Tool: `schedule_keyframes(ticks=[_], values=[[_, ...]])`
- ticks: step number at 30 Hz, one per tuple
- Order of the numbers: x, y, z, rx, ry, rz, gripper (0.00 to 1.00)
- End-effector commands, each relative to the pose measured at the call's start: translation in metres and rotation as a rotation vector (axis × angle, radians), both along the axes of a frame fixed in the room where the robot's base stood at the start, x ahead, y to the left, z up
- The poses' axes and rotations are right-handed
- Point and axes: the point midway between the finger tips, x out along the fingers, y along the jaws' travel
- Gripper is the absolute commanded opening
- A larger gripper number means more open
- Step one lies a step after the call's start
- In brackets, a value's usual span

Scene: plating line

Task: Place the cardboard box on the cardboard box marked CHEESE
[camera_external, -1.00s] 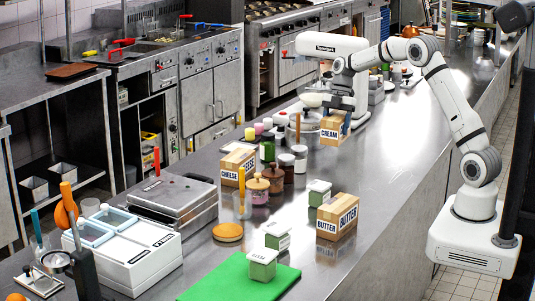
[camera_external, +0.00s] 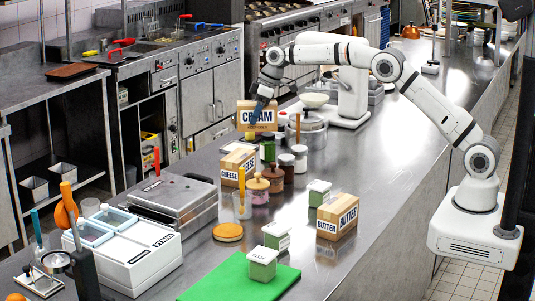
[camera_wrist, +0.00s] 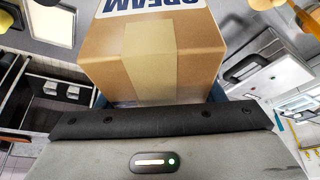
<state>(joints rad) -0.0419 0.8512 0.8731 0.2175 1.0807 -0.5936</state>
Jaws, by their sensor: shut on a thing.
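My gripper (camera_external: 266,92) is shut on a cardboard box marked CREAM (camera_external: 257,116) and holds it in the air. The CREAM box fills the upper middle of the wrist view (camera_wrist: 150,60), with its tape strip facing the camera. The cardboard box marked CHEESE (camera_external: 231,176) stands on the steel counter, below and a little left of the held box in the external view. The two boxes are apart. Another box marked BUTTER (camera_external: 337,217) stands on the counter to the right.
Several jars (camera_external: 276,178) stand close to the right of the CHEESE box. A steel press (camera_external: 174,198) is to its left. A white mixer (camera_external: 350,95) stands behind. A green board (camera_external: 235,279) lies in front.

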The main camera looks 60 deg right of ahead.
Motion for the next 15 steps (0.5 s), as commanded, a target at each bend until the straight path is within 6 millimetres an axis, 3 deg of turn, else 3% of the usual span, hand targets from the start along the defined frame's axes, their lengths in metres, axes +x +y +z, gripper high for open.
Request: schedule_keyframes(ticks=[3,9,15], values=[[0.011,0.025,0.009,0.001,-0.004,-0.081,0.21],[0.018,0.044,0.015,0.001,-0.002,-0.16,0.21],[0.018,0.046,-0.015,0.001,0.004,-0.175,0.21]])
